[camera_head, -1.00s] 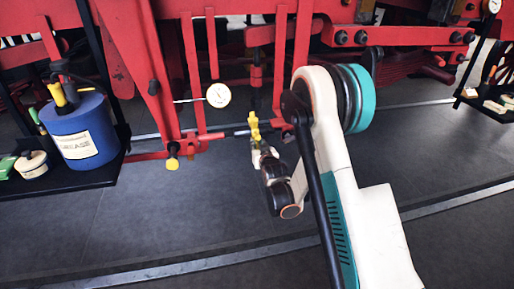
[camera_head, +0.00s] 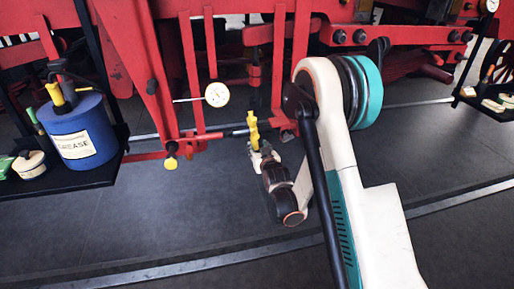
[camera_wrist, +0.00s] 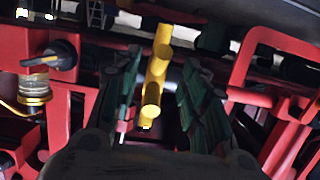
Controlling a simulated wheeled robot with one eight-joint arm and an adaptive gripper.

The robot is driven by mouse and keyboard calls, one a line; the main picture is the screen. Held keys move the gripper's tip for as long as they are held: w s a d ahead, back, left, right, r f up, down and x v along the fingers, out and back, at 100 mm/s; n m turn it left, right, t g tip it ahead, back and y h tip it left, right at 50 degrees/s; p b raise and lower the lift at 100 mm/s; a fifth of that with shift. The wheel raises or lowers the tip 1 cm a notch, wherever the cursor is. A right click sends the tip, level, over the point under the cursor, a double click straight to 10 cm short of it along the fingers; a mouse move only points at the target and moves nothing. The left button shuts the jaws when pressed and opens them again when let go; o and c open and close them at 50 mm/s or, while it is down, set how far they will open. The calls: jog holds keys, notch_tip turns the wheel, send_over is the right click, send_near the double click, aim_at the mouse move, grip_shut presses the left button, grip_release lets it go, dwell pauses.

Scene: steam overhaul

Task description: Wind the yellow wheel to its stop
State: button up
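The yellow wheel (camera_head: 252,129) sits at the end of a rod under the red frame in the head view. In the wrist view the yellow wheel (camera_wrist: 156,70) shows as a slanted bar with rounded stubs, seen nearly edge-on. My gripper (camera_head: 262,155) is just below and in front of it in the head view. In the wrist view the dark green fingers of my gripper (camera_wrist: 157,68) stand either side of the wheel, with gaps visible, so they look open around it. Whether a fingertip touches it is hard to tell.
A white dial gauge (camera_head: 217,94) and a yellow knob (camera_head: 171,163) are to the left. A blue grease tin (camera_head: 82,132) stands on a black shelf (camera_head: 95,177). Red bars (camera_wrist: 262,70) flank the gripper closely. The dark floor (camera_head: 150,225) below is clear.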

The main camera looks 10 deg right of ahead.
aim_at(258, 138)
jog(key=v, duration=0.2)
jog(key=shift+s+r, duration=0.1)
jog(key=shift+s, duration=0.3)
jog(key=r, duration=0.1)
jog(key=r+p, duration=0.1)
jog(key=r, duration=0.1)
jog(key=r+p, duration=0.1)
jog(key=shift+w+r, duration=0.25)
jog(key=shift+r, duration=0.15)
jog(key=shift+x, duration=3)
jog(key=shift+f, duration=0.15)
jog(key=shift+c, duration=0.2)
grip_shut()
jog(key=shift+f, duration=0.1)
